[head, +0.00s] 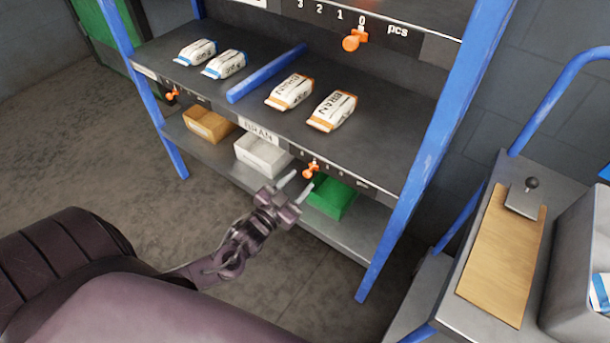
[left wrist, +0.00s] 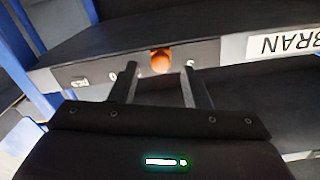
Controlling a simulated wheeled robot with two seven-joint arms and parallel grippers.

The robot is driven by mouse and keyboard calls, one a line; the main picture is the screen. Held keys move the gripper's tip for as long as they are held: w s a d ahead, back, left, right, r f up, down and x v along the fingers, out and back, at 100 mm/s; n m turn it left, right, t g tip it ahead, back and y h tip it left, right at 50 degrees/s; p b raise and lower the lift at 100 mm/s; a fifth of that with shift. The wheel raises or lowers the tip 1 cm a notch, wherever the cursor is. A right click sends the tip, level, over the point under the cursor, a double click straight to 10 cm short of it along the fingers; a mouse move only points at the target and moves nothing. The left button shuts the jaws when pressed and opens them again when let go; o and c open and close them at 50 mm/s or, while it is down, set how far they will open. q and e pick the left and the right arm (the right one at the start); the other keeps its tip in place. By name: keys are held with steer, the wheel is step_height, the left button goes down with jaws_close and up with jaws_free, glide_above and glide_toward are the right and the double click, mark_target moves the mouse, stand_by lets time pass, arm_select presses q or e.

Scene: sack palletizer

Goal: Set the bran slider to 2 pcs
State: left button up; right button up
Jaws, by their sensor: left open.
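The bran slider's orange knob (head: 311,170) sits on the shelf's front edge strip, right of the BRAN label (head: 262,133). In the left wrist view the knob (left wrist: 161,61) stands between the 3 and the 0, nearer the 3, about where 2 falls; the digit there is hidden. My left gripper (head: 296,183) is open just in front of the strip. In the left wrist view its fingers (left wrist: 158,80) stand either side of the knob, with gaps; I cannot tell if either touches. The BRAN label (left wrist: 287,43) appears upside down there. My right gripper is out of view.
Bran bags (head: 290,92) and blue-topped bags (head: 225,64) lie on the shelf, parted by a blue bar (head: 266,73). Another orange knob (head: 355,40) is above, one (head: 172,95) at left. A green bin (head: 333,198) stands below. A blue post (head: 425,150) borders the right.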

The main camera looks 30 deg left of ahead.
arm_select(q)
steer(key=shift+s+a, duration=0.15)
steer(key=shift+s, duration=1.55)
steer(key=s+a+f+n+g+y+p, duration=0.15)
steer(key=s+f+g, duration=0.3)
steer(key=f, duration=0.75)
steer(key=s+a+f+g+y+p, duration=0.15)
steer(key=s+f+g, duration=0.35)
steer(key=f, duration=0.8)
steer(key=s+d+f+g, duration=0.2)
steer(key=s+d+f, duration=0.1)
steer(key=s, duration=0.5)
steer(key=s+d+f+g+h, duration=0.1)
steer(key=s+d+f+g, duration=0.2)
steer(key=s+f, duration=0.3)
steer(key=s+d+f+g, duration=0.2)
steer(key=s+f, duration=0.3)
steer(key=s, duration=0.6)
steer(key=shift+s+d+p, duration=0.35)
steer(key=shift+d+p, duration=0.1)
steer(key=shift+d, duration=0.35)
steer(key=shift+g, duration=0.25)
steer(key=shift+w, duration=0.1)
